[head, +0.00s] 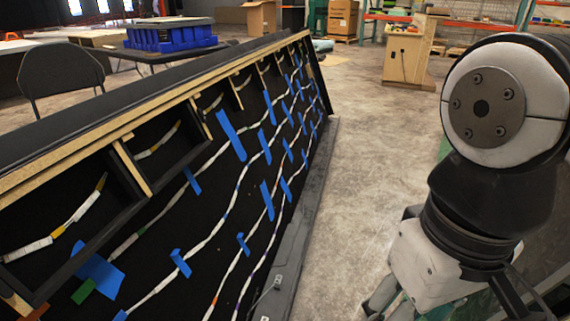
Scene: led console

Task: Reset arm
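My arm fills the right side of the head view, with a large white and black joint nearest the camera. Below it, what looks like my gripper (385,298) shows only in part at the bottom edge. Its fingertips are blurred or cut off, so I cannot tell whether it is open or shut, or whether it holds anything. The LED console (130,175) is a long black tilted panel with a wooden frame on the left. Wire strips run along it, held by several pieces of blue tape. My gripper is right of the console, apart from it in the picture.
Bare concrete floor (352,165) lies between the console and my arm. A black chair (60,70) and a table with a blue bin (170,38) stand behind the console. A wooden cabinet (407,57), cardboard boxes (342,18) and shelving are at the back.

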